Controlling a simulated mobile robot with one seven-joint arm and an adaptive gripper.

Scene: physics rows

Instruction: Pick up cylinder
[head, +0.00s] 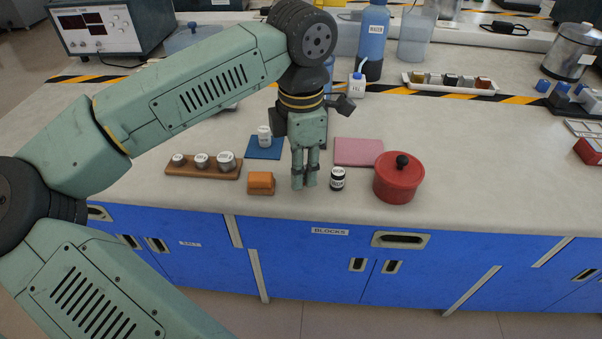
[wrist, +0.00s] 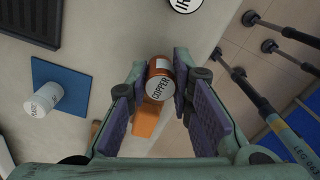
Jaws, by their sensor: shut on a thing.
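An orange-brown cylinder labelled COPPER (wrist: 160,80) is between the two fingers of my gripper (wrist: 158,92) in the wrist view, its labelled end facing the camera. My gripper (head: 304,182) points down at the front part of the bench in the head view, shut on this cylinder. The fingers hide the cylinder in the head view, and I cannot tell whether it touches the bench. A black cylinder with a white label (head: 337,179) stands just right of the gripper; its labelled top shows in the wrist view (wrist: 185,4). A white cylinder (head: 264,136) stands behind, to the left.
An orange block (head: 261,182) sits left of my gripper. A wooden holder (head: 204,174) with three metal weights is farther left. A blue mat (head: 262,154) lies under the white cylinder. A pink mat (head: 358,152) and red lidded pot (head: 398,181) are right. Bench front edge is close.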

